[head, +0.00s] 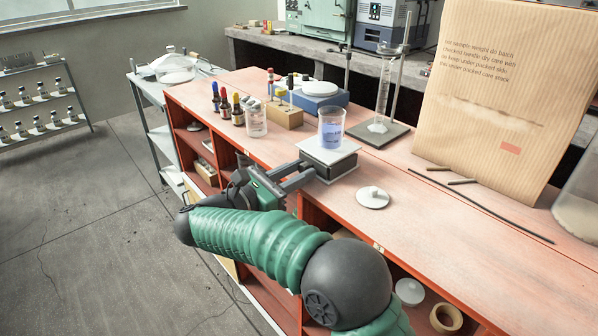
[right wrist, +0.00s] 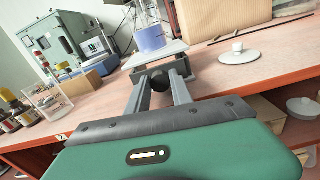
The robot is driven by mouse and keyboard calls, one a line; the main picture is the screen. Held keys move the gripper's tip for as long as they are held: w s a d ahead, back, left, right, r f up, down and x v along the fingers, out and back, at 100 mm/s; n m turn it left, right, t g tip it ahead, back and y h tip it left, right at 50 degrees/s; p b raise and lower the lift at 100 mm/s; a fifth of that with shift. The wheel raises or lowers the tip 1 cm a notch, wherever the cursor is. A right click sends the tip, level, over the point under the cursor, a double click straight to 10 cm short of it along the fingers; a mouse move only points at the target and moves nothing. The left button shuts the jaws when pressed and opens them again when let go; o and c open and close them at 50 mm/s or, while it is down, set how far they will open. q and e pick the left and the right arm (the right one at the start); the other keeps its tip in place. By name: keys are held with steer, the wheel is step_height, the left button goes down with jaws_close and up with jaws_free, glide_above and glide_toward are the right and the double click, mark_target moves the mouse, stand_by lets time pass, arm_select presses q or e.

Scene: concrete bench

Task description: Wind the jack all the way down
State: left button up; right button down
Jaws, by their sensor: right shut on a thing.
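The lab jack (head: 327,169) stands on the orange bench top near its front edge. It has a pale top plate (head: 342,150) and a dark body, and the plate sits low over the body. A glass beaker with blue liquid (head: 331,131) stands upright on the plate; it also shows in the right wrist view (right wrist: 153,38). My right gripper (head: 303,172) reaches in from the front. In the right wrist view its two fingers are shut on the jack's round black knob (right wrist: 175,83). My left gripper is not in view.
A white lid with a knob (head: 372,198) lies right of the jack. A wooden block (head: 285,116), small bottles and a glass jar (head: 256,123) stand to the left. A glass cylinder on a stand (head: 383,95) is behind. Dark rods (head: 480,205) lie to the right.

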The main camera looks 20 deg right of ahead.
steer(key=shift+f, duration=0.1)
steer(key=n, duration=0.4)
steer(key=shift+w+a+b, duration=0.1)
steer(key=shift+b, duration=0.3)
steer(key=c, duration=1.1)
jaws_free()
steer(key=shift+a, duration=0.1)
